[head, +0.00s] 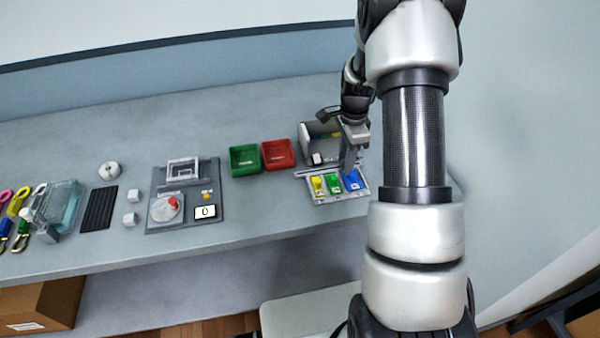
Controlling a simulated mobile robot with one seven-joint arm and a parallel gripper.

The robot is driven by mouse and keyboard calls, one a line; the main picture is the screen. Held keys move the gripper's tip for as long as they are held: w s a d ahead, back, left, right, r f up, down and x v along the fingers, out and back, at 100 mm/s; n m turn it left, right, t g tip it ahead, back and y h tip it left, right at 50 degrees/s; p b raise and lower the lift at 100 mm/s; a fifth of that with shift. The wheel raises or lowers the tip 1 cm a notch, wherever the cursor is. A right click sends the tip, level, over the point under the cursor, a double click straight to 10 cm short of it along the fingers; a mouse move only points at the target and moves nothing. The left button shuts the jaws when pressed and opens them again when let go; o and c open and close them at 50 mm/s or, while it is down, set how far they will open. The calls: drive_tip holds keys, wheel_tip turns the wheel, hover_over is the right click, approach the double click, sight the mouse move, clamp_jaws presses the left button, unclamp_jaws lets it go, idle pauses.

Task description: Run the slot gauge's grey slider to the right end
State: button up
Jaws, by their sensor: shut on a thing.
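What looks like the slot gauge (326,199) is a pale tray-like piece near the right end of the bench, with yellow, green and blue parts in a row. A narrow bar runs along its back edge. My gripper (346,171) points down at the back right of it, by the blue part (352,180). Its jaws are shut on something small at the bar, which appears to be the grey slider. The fingers hide most of the slider, so its exact place along the slot cannot be told.
A grey open box (309,143) stands just behind the gauge, close to my gripper. Red (278,154) and green (245,160) bins stand to the left. Farther left are a grey panel with a dial (166,208), white cubes and a clear box (62,204).

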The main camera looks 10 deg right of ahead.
drive_tip(key=shift+d+f, duration=0.3)
drive_tip(key=shift+d, duration=0.5)
drive_tip(key=shift+d+f, duration=0.3)
drive_tip(key=shift+d, duration=0.55)
drive_tip(key=o, duration=0.6)
drive_tip(key=shift+s, duration=0.1)
drive_tip(key=shift+c, duration=0.2)
drive_tip(key=shift+w+d+r+p, duration=0.15)
drive_tip(key=shift+r+p, duration=0.8)
drive_tip(key=shift+r, duration=0.65)
drive_tip(key=shift+w+r+p, duration=0.15)
drive_tip(key=shift+r+p, duration=0.8)
drive_tip(key=shift+r, duration=0.6)
drive_tip(key=shift+r, duration=0.15)
drive_tip(key=c, duration=0.5)
drive_tip(key=shift+r+p, duration=0.35)
drive_tip(key=shift+c, duration=0.8)
wheel_tip(320, 180, up, 5)
drive_tip(key=p, duration=0.3)
hover_over(356, 167)
drive_tip(key=shift+w+d, duration=0.1)
drive_tip(key=shift+w, duration=0.15)
